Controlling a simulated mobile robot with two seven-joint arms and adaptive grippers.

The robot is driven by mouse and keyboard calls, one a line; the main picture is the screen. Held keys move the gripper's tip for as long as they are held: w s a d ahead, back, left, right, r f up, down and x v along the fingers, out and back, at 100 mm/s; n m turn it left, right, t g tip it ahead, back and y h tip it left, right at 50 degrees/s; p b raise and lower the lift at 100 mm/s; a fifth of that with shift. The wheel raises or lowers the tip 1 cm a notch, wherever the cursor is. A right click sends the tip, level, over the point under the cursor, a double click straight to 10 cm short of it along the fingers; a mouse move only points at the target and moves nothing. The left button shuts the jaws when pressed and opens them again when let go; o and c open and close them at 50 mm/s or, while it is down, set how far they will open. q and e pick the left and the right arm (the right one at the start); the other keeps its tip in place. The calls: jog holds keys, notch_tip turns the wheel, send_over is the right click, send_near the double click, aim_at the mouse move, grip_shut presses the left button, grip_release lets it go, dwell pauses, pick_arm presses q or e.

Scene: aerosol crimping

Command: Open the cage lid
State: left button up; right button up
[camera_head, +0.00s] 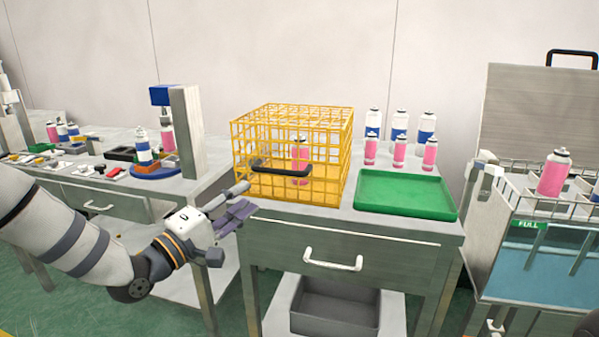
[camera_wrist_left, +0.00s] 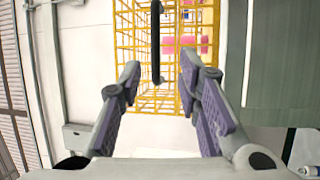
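The yellow wire cage (camera_head: 335,160) stands on the metal workbench with its lid (camera_head: 295,112) lying flat and closed on top. A black handle (camera_head: 281,166) is on its front side. A pink can (camera_head: 300,150) stands inside. My left gripper (camera_head: 246,198) is in front of the cage, lower than the handle and to its left. In the left wrist view my gripper (camera_wrist_left: 160,75) is open and empty, with the handle (camera_wrist_left: 156,40) and cage (camera_wrist_left: 123,50) ahead of its fingers, apart from them. My right gripper does not show.
A green tray (camera_head: 405,194) lies right of the cage, with several pink and blue-white cans (camera_head: 398,150) behind it. A drawer handle (camera_head: 333,260) juts from the bench front. A glass-sided tank (camera_head: 545,260) stands at the right. A cluttered bench (camera_head: 100,190) is at the left.

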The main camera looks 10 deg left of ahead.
aim_at(276, 173)
pick_arm(q)
jog(key=x, duration=0.5)
jog(key=b+x, duration=0.1)
jog(key=x, duration=0.4)
jog(key=shift+w+d+r, duration=0.2)
jog(key=shift+d+r, duration=0.1)
jog(key=shift+w+d+r, duration=0.1)
jog(key=shift+w, duration=0.15)
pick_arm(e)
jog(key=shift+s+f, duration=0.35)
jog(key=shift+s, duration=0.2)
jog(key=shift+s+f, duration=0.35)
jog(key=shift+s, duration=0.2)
pick_arm(q)
jog(key=shift+c, duration=0.5)
grip_shut()
